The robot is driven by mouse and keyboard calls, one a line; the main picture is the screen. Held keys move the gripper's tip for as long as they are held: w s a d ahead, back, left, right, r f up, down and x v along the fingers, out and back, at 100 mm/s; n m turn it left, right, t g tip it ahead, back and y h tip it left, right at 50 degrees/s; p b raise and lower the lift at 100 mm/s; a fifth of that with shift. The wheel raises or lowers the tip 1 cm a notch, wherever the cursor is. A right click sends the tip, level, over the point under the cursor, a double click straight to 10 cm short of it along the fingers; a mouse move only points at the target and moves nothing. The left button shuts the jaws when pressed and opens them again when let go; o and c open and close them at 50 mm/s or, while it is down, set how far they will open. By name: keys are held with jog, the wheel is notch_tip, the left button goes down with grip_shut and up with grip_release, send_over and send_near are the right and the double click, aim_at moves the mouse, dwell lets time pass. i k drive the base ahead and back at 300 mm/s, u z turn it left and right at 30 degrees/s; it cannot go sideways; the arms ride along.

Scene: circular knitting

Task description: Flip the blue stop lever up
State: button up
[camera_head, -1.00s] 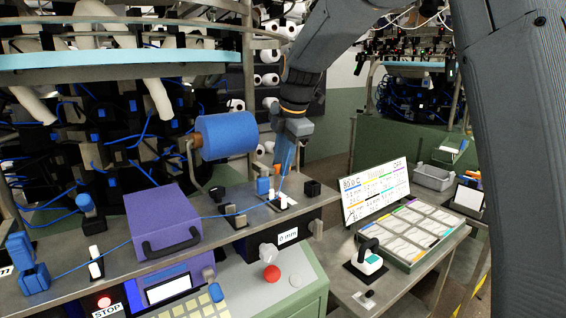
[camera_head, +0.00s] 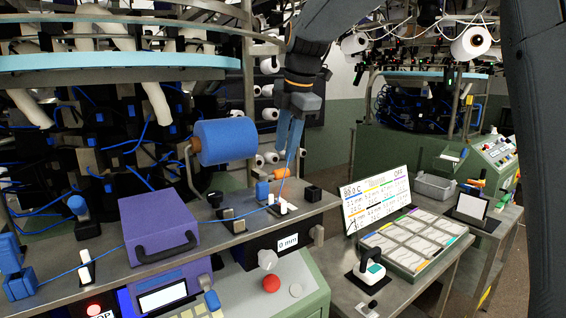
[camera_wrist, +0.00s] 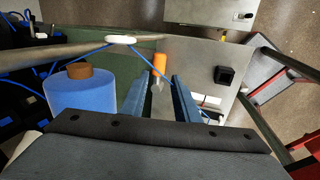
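My gripper (camera_head: 286,165) hangs above the metal bench, with its two blue fingers pointing down. In the wrist view my gripper (camera_wrist: 161,80) has its fingers apart with nothing held between them. An orange-topped post (camera_wrist: 158,66) shows beyond the gap. Below the fingertips in the head view is a white guide piece (camera_head: 281,206) with a blue thread running to it. A blue-capped part (camera_head: 262,191) stands just left of the fingertips, and a blue-tipped part on a black mount (camera_head: 216,200) stands further left. I cannot tell which blue part is the stop lever.
A blue yarn cone (camera_head: 226,140) is left of my gripper. A purple box with a black handle (camera_head: 158,222) sits on the bench. A black block (camera_head: 313,192) stands to the right. A screen (camera_head: 376,200) and a sample tray (camera_head: 408,268) are on the right-hand table.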

aim_at(77, 204)
jog(key=u, duration=0.05)
jog(key=k, duration=1)
jog(key=z, duration=0.05)
